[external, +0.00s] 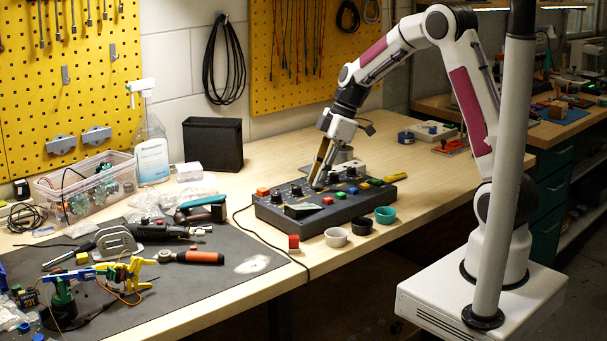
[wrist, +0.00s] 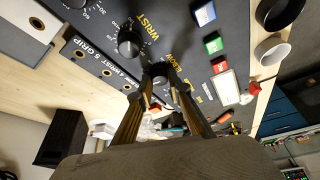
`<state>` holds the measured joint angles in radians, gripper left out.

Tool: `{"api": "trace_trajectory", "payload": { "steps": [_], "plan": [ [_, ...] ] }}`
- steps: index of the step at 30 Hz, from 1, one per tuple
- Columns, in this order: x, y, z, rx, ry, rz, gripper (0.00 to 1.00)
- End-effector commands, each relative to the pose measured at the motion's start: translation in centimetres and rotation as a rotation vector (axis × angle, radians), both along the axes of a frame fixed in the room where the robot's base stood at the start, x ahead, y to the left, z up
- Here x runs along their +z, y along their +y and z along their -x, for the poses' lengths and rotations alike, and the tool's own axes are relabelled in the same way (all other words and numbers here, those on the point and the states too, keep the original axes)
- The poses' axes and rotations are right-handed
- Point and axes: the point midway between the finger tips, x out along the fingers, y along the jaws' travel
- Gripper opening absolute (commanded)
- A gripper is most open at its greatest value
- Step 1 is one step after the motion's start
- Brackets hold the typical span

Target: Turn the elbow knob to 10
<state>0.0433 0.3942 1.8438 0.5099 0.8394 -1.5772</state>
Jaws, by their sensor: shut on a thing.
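The dark control panel (external: 325,215) sits near the front edge of the wooden bench, with a row of black knobs along its top. In the wrist view the elbow knob (wrist: 160,69) is a black knob beside the yellow ELBOW label (wrist: 177,76). My gripper (external: 317,184) reaches down onto the panel in the external view. In the wrist view my gripper (wrist: 160,80) has its two fingertips closed on either side of the elbow knob. The fingers cover most of the knob, and I cannot read its pointer or scale.
The wrist knob (wrist: 131,41) stands close beside the elbow knob on the panel. Coloured buttons, including a green one (wrist: 214,45), line the panel. Three small cups, one teal (external: 385,215), stand in front. A black box (external: 212,145) stands behind.

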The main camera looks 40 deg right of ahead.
Motion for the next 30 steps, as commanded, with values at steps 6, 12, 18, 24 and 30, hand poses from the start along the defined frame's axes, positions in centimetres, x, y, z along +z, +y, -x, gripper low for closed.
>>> {"api": "trace_trajectory", "payload": {
  "steps": [6,12,18,24,30],
  "plan": [
    [-0.03,-0.08,-0.13,0.13,0.0,0.001,0.0],
    [-0.05,-0.07,-0.14,0.201,0.0,0.001,0.0],
    [-0.03,-0.07,-0.11,0.226,0.001,0.001,0.0],
    [-0.03,-0.07,-0.11,0.227,0.0,0.001,0.0],
    [-0.03,-0.07,-0.11,0.226,0.001,0.002,0.35]
  ]
}}
